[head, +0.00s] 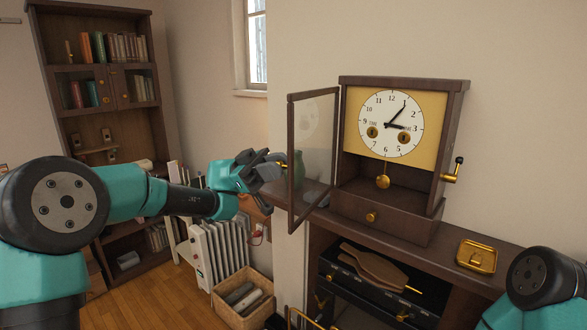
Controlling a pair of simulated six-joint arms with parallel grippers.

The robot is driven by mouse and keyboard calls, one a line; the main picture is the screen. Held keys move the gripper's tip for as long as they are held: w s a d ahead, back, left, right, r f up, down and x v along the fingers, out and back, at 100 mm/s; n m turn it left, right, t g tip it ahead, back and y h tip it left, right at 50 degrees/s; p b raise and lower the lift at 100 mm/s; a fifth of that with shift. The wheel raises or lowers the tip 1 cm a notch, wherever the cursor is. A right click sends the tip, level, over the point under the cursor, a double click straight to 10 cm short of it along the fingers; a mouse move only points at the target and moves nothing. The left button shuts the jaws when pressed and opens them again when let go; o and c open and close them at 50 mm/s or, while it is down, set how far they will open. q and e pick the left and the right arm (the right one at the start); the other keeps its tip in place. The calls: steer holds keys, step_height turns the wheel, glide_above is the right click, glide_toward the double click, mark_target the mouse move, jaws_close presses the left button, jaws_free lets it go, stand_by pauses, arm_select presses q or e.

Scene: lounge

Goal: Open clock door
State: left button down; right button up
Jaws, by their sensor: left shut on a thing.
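The wooden clock (440,160) stands on a dark wooden shelf, with its white dial (391,123) and brass pendulum (383,181) uncovered. Its glass clock door (290,110) is swung open to the left, hinged at the clock's left side. My left gripper (276,166) is at the door's outer left edge, at about mid height, and is shut on the door. The fingertips are small and partly hard to make out against the frame. My right arm shows only in the bottom right corner; its gripper is out of view.
A brass dish (477,257) lies on the shelf top (440,246) right of the clock. A green vase (298,168) shows behind the door glass. A brass crank (453,169) sticks out from the clock's right side. A radiator (219,249) and a basket (243,292) stand below left.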

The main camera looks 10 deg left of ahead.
mark_target(288, 145)
arm_select(q)
steer(key=shift+a, duration=0.15)
steer(key=c, duration=1)
jaws_free()
steer(key=shift+r, duration=0.1)
step_height(288, 145, up, 4)
steer(key=shift+f, duration=0.25)
steer(key=s+d, duration=0.1)
steer(key=s, duration=0.4)
steer(key=s+d+r, duration=0.1)
steer(key=s, duration=0.4)
steer(key=s+d, duration=0.2)
steer(key=s, duration=0.3)
steer(key=shift+s+r, duration=0.2)
